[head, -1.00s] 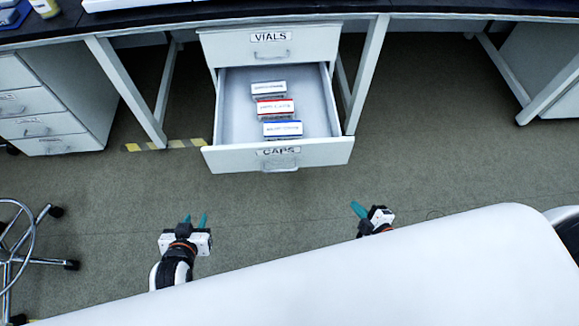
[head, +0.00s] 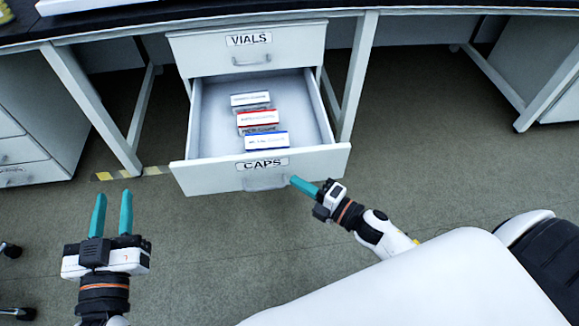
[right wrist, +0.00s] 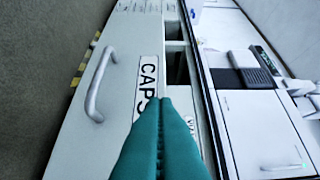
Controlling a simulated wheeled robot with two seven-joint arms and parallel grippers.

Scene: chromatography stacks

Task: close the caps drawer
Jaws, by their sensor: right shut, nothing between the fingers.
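The caps drawer (head: 215,178) stands pulled out under the vials drawer (head: 290,45), with three small labelled boxes (head: 258,120) inside. Its front with the CAPS label and bar handle (head: 265,183) faces me. My right gripper (head: 297,182) is shut and empty, its teal fingertips at the drawer front just right of the handle; I cannot tell if they touch. In the right wrist view the shut fingers (right wrist: 165,125) overlap the end of the CAPS label (right wrist: 148,85), with the handle (right wrist: 100,85) to the left. My left gripper (head: 112,212) is open and empty, left of the drawer.
The bench's slanted white legs (head: 92,110) and (head: 357,80) stand on either side of the drawers. Another cabinet (head: 25,150) is at the left. Yellow floor tape (head: 112,175) lies left of the drawer.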

